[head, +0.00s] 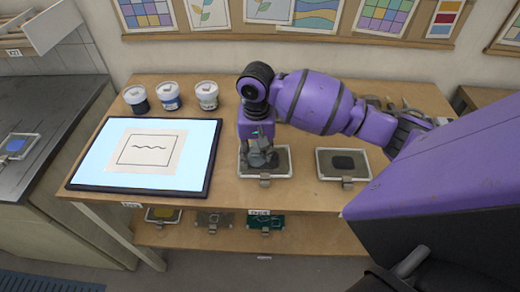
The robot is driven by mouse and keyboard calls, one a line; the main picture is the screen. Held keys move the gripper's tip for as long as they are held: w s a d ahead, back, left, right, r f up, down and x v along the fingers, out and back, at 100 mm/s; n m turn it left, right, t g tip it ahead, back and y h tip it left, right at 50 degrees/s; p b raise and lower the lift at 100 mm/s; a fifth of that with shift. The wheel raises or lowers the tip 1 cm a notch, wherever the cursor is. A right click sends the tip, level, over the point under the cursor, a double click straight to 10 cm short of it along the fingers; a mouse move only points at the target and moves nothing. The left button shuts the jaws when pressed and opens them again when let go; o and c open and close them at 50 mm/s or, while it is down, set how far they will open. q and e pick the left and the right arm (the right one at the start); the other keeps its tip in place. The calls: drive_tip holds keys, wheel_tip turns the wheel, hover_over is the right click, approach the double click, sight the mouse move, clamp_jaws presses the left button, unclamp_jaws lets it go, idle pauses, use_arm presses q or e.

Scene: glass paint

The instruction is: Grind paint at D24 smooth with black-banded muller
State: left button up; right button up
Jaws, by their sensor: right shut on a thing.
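My right gripper (259,142) points down over a white-rimmed slab (285,173) on the wooden table. It is shut on a dark grey object that looks like a muller (263,159), low at the slab's surface. The gripper hides most of this object, and I cannot make out a band colour. Any paint beneath it is hidden too. A second white-rimmed slab (325,172) to the right bears a dark patch of paint (344,162). My left gripper is out of view.
A lit light panel (90,180) with a drawing lies at the left. Three lidded jars (170,96) stand behind it. Several slabs, one with green (265,222), lie on the lower shelf. A dark counter (60,110) with a blue-paint slab stands far left.

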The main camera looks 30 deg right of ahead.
sight(272, 160)
drive_tip(key=shift+s+d+f, duration=0.1)
drive_tip(key=shift+s+f, duration=0.05)
drive_tip(key=shift+s, duration=0.7)
drive_tip(key=shift+s+d, duration=0.65)
drive_tip(key=shift+d, duration=0.3)
drive_tip(key=shift+w+d, duration=0.4)
drive_tip(key=shift+d, duration=0.45)
drive_tip(key=shift+r, duration=0.2)
drive_tip(key=shift+r, duration=2.5)
drive_tip(key=shift+w, duration=0.1)
